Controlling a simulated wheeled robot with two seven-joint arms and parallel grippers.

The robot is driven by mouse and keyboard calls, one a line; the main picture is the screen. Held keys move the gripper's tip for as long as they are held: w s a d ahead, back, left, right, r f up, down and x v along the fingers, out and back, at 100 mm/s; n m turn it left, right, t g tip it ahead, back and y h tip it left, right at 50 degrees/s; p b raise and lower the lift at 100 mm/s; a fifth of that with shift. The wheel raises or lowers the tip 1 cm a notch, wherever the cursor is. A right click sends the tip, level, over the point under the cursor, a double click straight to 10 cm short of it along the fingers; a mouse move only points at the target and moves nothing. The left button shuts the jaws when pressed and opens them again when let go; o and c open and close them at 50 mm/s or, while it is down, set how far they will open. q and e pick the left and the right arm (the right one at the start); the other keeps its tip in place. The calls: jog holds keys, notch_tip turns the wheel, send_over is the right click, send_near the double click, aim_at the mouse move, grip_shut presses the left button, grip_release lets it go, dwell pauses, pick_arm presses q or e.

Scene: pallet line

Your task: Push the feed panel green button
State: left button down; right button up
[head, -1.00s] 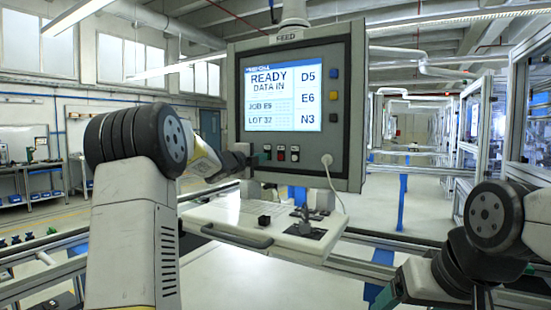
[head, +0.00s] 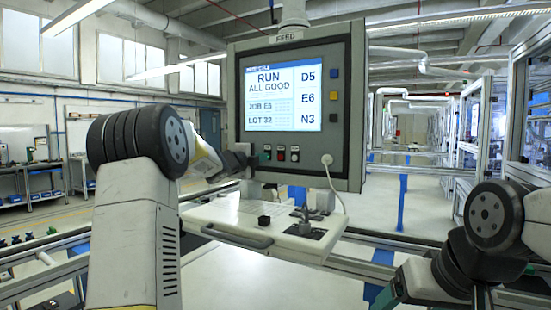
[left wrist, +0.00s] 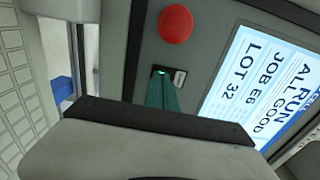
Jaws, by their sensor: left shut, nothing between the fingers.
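The feed panel (head: 240,90) hangs in the middle of the head view, and its screen (head: 284,97) reads RUN, ALL GOOD. A row of small buttons (head: 281,153) sits under the screen. My left gripper (head: 261,159) is shut and empty, at the left end of that row. In the left wrist view its green fingertips (left wrist: 162,88) are at a small lit green button (left wrist: 160,71), partly covering it. I cannot tell whether they still touch. My right gripper (head: 386,291) shows only partly at the lower right; its fingers are unclear.
A large red button (left wrist: 176,24) is close to my left fingertips in the wrist view. A shelf with a keyboard (head: 250,213) juts out below the panel. A white cable (head: 331,180) hangs at the panel's lower right. Rails cross in front.

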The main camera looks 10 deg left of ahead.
pick_arm(q)
jog(key=shift+v, duration=2.15)
jog(key=s+a+f+n+g+y, duration=0.2)
jog(key=s+n+y, duration=0.4)
jog(key=s+n, duration=0.75)
jog(key=s+d+f+n+g, duration=0.2)
jog(key=s+f, duration=0.3)
jog(key=s, duration=0.5)
jog(key=s+d+f+n+g+h, duration=0.1)
jog(key=s+d+f+n+g, duration=0.2)
jog(key=s+f, duration=0.3)
jog(key=s+d+f+n+g+h, duration=0.1)
jog(key=s+d+f+n+g, duration=0.2)
jog(key=s, duration=1.2)
notch_tip(320, 180, down, 3)
jog(key=shift+d+r+g, duration=0.15)
jog(key=shift+d+g, duration=0.25)
jog(key=shift+d, duration=0.45)
